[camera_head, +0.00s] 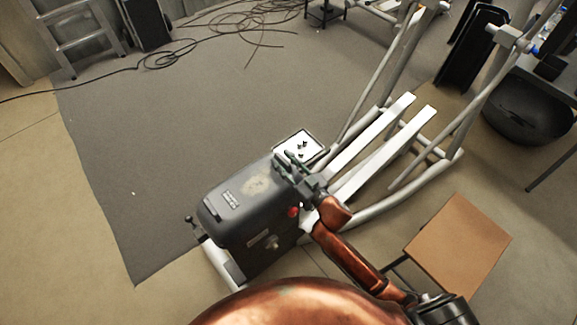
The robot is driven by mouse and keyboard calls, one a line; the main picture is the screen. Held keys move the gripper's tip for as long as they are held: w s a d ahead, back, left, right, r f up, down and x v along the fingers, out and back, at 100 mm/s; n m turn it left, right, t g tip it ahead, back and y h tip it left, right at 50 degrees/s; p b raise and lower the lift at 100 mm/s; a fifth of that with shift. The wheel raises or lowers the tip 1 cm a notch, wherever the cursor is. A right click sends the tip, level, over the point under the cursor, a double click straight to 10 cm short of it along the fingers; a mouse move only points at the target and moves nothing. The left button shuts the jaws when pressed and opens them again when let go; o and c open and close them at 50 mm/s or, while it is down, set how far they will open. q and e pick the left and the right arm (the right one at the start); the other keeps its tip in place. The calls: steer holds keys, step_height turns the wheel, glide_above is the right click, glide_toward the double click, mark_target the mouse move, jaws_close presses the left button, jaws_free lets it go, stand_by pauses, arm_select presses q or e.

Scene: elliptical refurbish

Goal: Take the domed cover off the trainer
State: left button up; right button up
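The elliptical trainer (392,135) stands in the middle, with light rails and tall arm levers running to the upper right. Its dark grey housing with a rounded top, which looks like the domed cover (228,207), sits at the trainer's lower left end. The cover has a worn pale patch and a label on top. My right gripper (290,166) is at the cover's right edge, reached by my copper arm from the lower right. Its fingers are small and dark against the cover. I cannot tell whether they touch or grip it. My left gripper is not in view.
A white tray (312,140) with small dark parts lies just behind the cover. A brown-topped stool or small table (460,245) stands at the right. A dark round bin (528,120) is at the far right. Cables (205,40) lie on the grey mat (150,130), which is otherwise largely clear.

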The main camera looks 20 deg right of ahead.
steer(key=shift+w+a, duration=0.1)
steer(key=shift+w, duration=0.15)
steer(key=c, duration=0.5)
jaws_close()
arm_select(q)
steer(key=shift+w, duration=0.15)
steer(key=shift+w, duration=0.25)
arm_select(e)
steer(key=shift+c, duration=0.7)
jaws_free()
jaws_close()
